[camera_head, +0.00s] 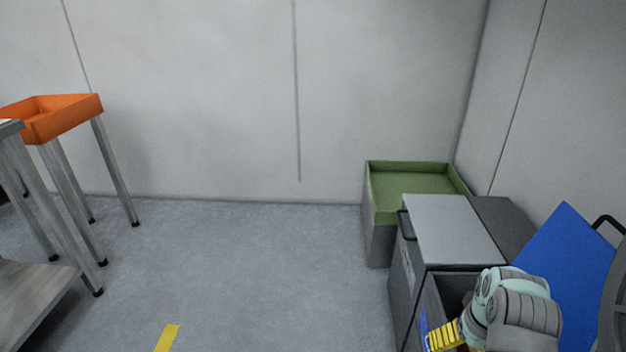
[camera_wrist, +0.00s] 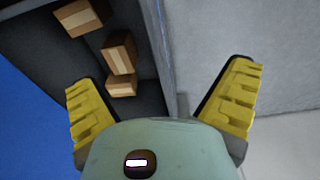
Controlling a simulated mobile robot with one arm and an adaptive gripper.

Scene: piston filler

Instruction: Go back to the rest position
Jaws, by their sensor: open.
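My gripper shows in the wrist view (camera_wrist: 165,100) with its two yellow ridged fingers spread wide apart and nothing between them. Past the fingers is a dark grey open bin (camera_wrist: 155,45) with several small brown boxes (camera_wrist: 120,55) in it. The right finger is over the lighter floor outside the bin wall. My arm hides part of the opening.
A green-topped tray (camera_head: 415,190) stands behind the cabinet by the wall. A blue slanted panel (camera_head: 565,265) is at the right, close to my arm. An orange tray on legs (camera_head: 65,122) and a metal table (camera_head: 35,290) stand at the left. The middle floor is clear.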

